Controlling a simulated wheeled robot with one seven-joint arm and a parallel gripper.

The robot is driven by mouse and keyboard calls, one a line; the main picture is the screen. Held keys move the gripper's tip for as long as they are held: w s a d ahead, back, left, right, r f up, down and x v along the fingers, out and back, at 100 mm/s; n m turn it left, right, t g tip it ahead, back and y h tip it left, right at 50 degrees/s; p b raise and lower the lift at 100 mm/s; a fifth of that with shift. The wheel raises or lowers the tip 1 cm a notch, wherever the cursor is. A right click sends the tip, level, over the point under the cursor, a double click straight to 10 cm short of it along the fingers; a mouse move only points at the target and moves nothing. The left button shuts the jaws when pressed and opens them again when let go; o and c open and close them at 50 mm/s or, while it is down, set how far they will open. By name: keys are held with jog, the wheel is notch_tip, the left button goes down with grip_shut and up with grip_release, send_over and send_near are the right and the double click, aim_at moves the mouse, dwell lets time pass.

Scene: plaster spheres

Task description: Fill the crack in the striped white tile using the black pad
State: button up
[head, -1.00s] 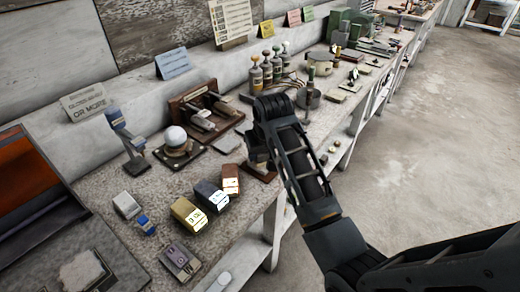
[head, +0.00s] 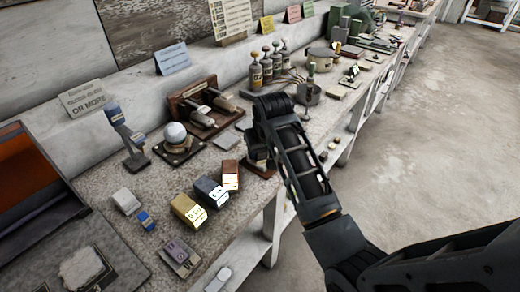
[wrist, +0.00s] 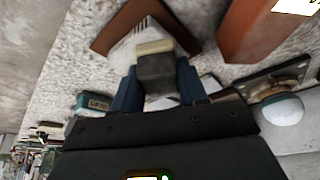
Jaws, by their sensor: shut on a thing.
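In the wrist view, my gripper (wrist: 158,92) is shut on a dark block, the black pad (wrist: 157,72), between its two blue fingers. The pad has a beige face at its far end. That end overlaps the white tile (wrist: 125,52), and I cannot tell whether it touches. The tile lies on a brown base (wrist: 108,38) and shows thin dark stripes near its far edge. Its crack is hidden or too small to make out. In the head view, my gripper is mostly hidden behind my arm, beside the brown base (head: 262,171) near the bench's front edge.
A brown block (wrist: 252,28) stands close to the tile; in the head view it is beside yellow (head: 188,210) and dark (head: 211,191) blocks. A white sphere (head: 175,134) sits on a stand nearby. The floor to the right is clear.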

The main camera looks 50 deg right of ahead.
jog(key=shift+w+d+r, duration=0.15)
jog(key=shift+w, duration=0.1)
jog(key=shift+w+d, duration=0.2)
jog(key=shift+w, duration=0.15)
jog(key=shift+s+a, duration=0.35)
jog(key=shift+s, duration=0.3)
jog(key=shift+s+a, duration=0.35)
jog(key=shift+s, duration=0.3)
jog(key=shift+w+d+f, duration=0.15)
jog(key=shift+w+d, duration=0.2)
jog(key=shift+w, duration=0.3)
jog(key=shift+w+d+f, duration=0.1)
jog(key=shift+w+d, duration=0.25)
jog(key=shift+w, duration=0.3)
jog(key=shift+s, duration=0.1)
jog(key=shift+s+a+r, duration=0.1)
jog(key=shift+s+a, duration=0.3)
jog(key=shift+s, duration=0.2)
jog(key=shift+s+a+r, duration=0.1)
jog(key=shift+s+a, duration=0.25)
jog(key=shift+s, duration=0.25)
